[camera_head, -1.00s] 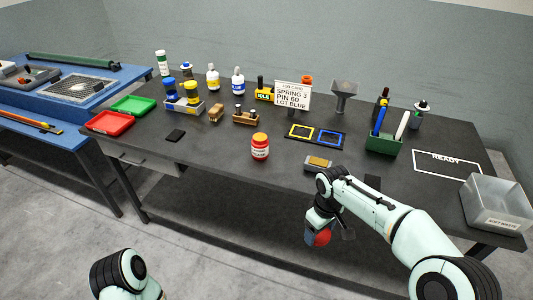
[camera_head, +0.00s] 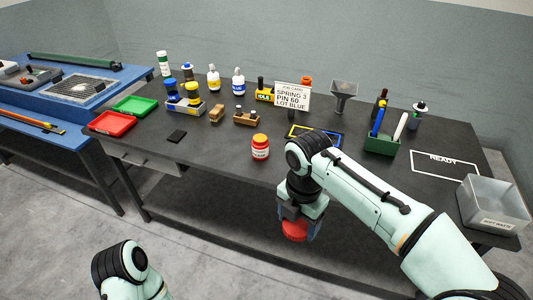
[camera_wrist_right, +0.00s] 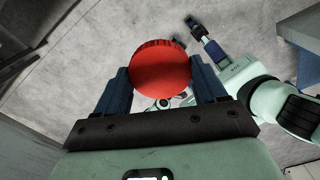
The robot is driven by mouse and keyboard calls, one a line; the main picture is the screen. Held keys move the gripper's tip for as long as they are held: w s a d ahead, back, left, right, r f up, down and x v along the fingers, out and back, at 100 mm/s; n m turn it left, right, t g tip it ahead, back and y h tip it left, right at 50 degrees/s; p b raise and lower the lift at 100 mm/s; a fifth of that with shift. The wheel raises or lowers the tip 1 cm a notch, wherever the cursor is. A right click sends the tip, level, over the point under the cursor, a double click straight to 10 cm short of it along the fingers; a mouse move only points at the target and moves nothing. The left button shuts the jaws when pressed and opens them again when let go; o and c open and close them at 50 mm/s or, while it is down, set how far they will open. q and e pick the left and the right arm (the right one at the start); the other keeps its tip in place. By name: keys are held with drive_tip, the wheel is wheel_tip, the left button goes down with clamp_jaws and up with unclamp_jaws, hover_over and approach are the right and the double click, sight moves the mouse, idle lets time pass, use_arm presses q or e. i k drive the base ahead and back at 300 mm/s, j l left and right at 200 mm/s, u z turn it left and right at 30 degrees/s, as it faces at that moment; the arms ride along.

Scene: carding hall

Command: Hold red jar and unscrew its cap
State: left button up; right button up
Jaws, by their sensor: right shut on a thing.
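My right gripper (camera_head: 297,222) is shut on a red round thing (camera_head: 294,231), held off the table's front edge. In the right wrist view the red round thing (camera_wrist_right: 160,68) shows a smooth face and a ridged rim, like a jar's cap, between the blue fingers. I cannot tell how much jar is behind it. A red jar (camera_head: 260,149) with a white label and orange-red top stands on the table, apart from both arms. My left gripper (camera_wrist_right: 196,33) shows beyond the held thing in the wrist view, apart from it, fingers seemingly spread and empty.
The dark table (camera_head: 215,165) carries red (camera_head: 111,123) and green (camera_head: 135,105) trays, bottles, a job card (camera_head: 292,95), a green holder (camera_head: 381,144) and a clear bin (camera_head: 493,203) at the right. Its front edge is beside my right gripper. Open floor lies in front.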

sight(260, 142)
drive_tip(key=i, duration=1.5)
